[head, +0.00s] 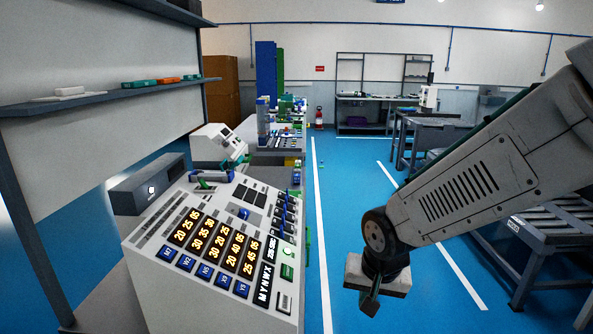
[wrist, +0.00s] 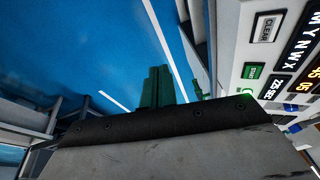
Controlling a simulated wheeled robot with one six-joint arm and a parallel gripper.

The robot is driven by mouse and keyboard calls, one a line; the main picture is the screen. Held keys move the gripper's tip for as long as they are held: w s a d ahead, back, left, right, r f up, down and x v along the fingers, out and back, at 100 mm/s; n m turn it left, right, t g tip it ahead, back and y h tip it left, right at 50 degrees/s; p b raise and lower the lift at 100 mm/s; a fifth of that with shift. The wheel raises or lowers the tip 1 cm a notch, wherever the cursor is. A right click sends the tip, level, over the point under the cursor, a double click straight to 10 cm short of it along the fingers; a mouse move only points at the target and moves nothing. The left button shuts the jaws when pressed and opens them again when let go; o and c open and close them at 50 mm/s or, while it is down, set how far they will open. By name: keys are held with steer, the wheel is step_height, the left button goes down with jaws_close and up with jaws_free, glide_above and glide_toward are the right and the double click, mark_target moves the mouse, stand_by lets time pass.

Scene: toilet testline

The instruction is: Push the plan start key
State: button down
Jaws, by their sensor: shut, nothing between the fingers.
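The control panel (head: 150,245) is a pale, sloped console at the lower left of the head view. Near its right edge is a small green key (head: 287,271), with a round, lit green button (head: 288,251) just above it. In the wrist view the green key (wrist: 253,71) has a white label that seems to read START. The lit button (wrist: 247,98) is partly hidden behind my gripper body. My gripper (head: 370,303) hangs to the right of the panel, over the floor and apart from it. Its dark green fingers (wrist: 157,88) are together, with nothing between them.
A pale key marked CLEAR (wrist: 266,27) lies beside the green key. Blue keys (head: 204,271) and lit number displays (head: 215,237) cover the panel front. A roller table (head: 545,235) stands at right. Blue floor (head: 340,270) is open between panel and gripper.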

steer(key=s+d+r+n+g, duration=0.1)
steer(key=s+d+r, duration=0.5)
steer(key=s, duration=0.4)
steer(key=s+d+r+n, duration=0.1)
steer(key=s+d+r, duration=0.5)
steer(key=s, duration=0.4)
steer(key=shift+s+d+r+g+h, duration=0.3)
steer(key=shift+r+g, duration=0.1)
steer(key=shift+r, duration=0.25)
